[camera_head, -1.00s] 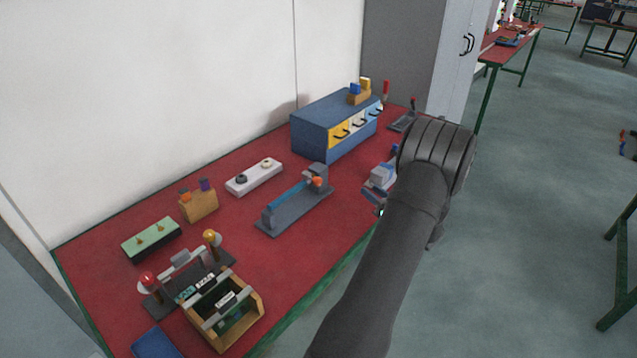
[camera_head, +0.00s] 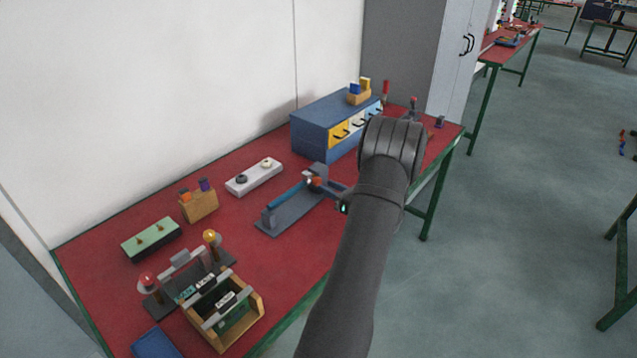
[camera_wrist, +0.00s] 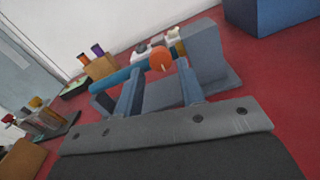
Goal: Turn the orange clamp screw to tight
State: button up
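The orange clamp screw (camera_wrist: 160,59) is a round knob at the grey upright block (camera_wrist: 203,52) of a clamp fixture, at the near end of a blue cylinder (camera_wrist: 112,79). The fixture's grey base (camera_head: 290,213) shows in the head view, where my gripper partly covers the screw. My gripper (camera_wrist: 160,71) is open, with one finger on each side of the screw in the wrist view. I cannot tell whether either finger touches it. In the head view my gripper (camera_head: 328,187) reaches the fixture's right end from the right.
A blue drawer cabinet (camera_head: 325,113) stands behind the fixture. A white panel with two knobs (camera_head: 255,177) and a wooden block (camera_head: 200,208) lie to the left. A wooden box (camera_head: 255,300) and lamps stand at the front left. Red tabletop (camera_head: 310,260) is bare before the fixture.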

aim_at(318, 182)
jog(key=x, duration=0.5)
jog(key=c, duration=0.7)
